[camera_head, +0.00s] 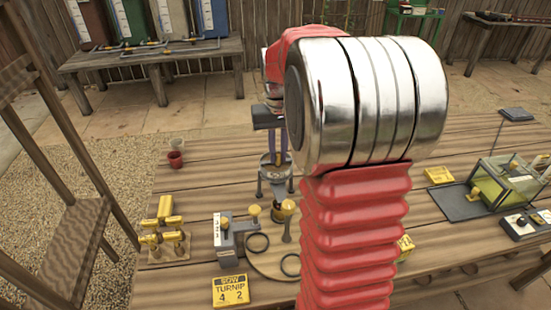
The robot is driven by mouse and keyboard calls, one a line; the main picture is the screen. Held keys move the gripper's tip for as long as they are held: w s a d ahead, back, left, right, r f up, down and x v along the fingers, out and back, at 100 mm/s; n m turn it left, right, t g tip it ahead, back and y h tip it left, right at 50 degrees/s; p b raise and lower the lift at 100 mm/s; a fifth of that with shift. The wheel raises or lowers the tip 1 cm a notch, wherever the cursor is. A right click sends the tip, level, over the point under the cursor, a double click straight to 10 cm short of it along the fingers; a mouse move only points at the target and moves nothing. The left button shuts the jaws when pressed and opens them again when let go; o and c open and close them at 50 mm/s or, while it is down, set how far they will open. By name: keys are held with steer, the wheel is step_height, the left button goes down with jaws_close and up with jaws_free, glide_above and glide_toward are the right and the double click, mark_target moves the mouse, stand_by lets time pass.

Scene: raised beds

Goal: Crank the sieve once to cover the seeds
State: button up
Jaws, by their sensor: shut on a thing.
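The sieve (275,175) is a round grey metal drum on dark legs, standing on the wooden table left of my red and silver arm. My gripper (277,156) points down over the top of the sieve, its fingers shut on what appears to be the sieve's crank. The crank is mostly hidden between the fingers and is too small to make out. A small pot (278,213) with a dark top stands below the sieve. No seeds can be made out.
A yellow sign (230,290) reads "SOW TURNIP 4 2". My arm hides the table's middle.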

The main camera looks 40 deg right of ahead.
steer(key=shift+w+a, duration=0.1)
steer(key=shift+w+a, duration=0.35)
steer(key=shift+a, duration=0.1)
steer(key=shift+w, duration=0.15)
steer(key=shift+w+a, duration=0.3)
steer(key=shift+w, duration=0.2)
stand_by(0.5)
steer(key=shift+w, duration=0.7)
